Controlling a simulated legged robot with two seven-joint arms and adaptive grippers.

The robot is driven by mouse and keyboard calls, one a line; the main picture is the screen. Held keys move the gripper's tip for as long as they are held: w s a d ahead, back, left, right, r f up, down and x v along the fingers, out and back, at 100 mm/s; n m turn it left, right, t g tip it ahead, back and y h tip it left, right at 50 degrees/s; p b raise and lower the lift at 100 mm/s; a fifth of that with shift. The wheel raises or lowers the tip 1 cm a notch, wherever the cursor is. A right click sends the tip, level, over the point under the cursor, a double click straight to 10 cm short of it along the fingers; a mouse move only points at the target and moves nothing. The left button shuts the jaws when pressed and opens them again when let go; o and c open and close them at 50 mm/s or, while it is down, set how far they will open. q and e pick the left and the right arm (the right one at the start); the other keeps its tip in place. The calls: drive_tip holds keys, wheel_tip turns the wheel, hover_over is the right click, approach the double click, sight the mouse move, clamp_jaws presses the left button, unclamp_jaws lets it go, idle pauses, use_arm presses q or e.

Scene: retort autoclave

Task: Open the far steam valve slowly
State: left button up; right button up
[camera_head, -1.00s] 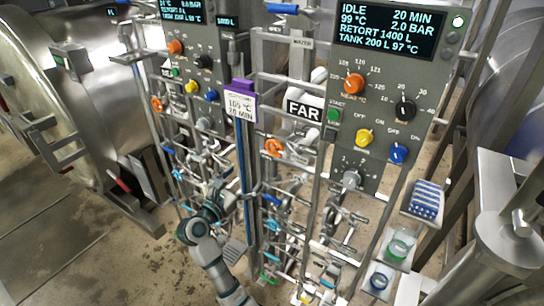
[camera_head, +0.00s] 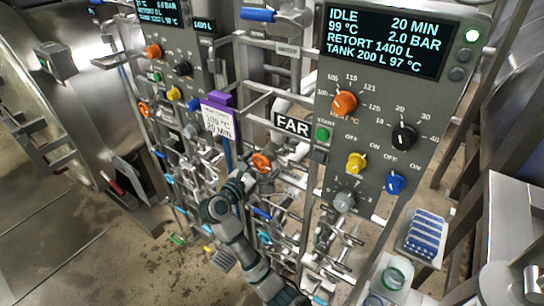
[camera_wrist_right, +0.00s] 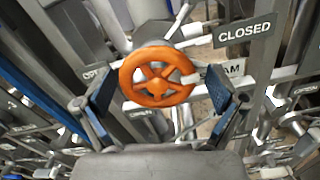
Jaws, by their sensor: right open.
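The far steam valve's orange handwheel (camera_head: 261,163) stands on the pipework below the FAR sign (camera_head: 291,124). The wheel (camera_wrist_right: 157,80) fills the middle of the right wrist view, in front of a partly hidden label ending in "AM". A sign (camera_wrist_right: 244,30) above it to the right reads CLOSED. My right gripper (camera_head: 246,182) is just left of and below the wheel in the head view. In the wrist view, the gripper (camera_wrist_right: 160,88) is open, with one finger on each side of the wheel; I cannot tell whether they touch it. My left gripper is not in view.
The far control panel (camera_head: 370,150) stands right of the wheel, its display (camera_head: 388,42) reading IDLE, 99 °C, 2.0 BAR. A second orange wheel (camera_head: 144,110) is on the left station. Pipes and levers crowd around the gripper. A purple-topped card (camera_head: 218,120) hangs nearby.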

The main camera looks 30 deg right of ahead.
drive_tip(key=shift+a+r, duration=0.35)
drive_tip(key=shift+a, duration=0.75)
drive_tip(key=shift+d+f, duration=0.15)
drive_tip(key=shift+d, duration=0.75)
drive_tip(key=c, duration=0.8)
drive_tip(key=shift+d+f, duration=0.1)
drive_tip(key=shift+d, duration=0.3)
drive_tip(key=c, duration=0.3)
drive_tip(key=shift+c, duration=0.2)
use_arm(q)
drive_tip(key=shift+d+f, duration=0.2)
use_arm(e)
drive_tip(key=shift+a, duration=0.15)
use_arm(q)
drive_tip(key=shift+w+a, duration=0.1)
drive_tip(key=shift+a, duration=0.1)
use_arm(e)
drive_tip(key=shift+w+a+f, duration=0.1)
drive_tip(key=shift+a, duration=0.05)
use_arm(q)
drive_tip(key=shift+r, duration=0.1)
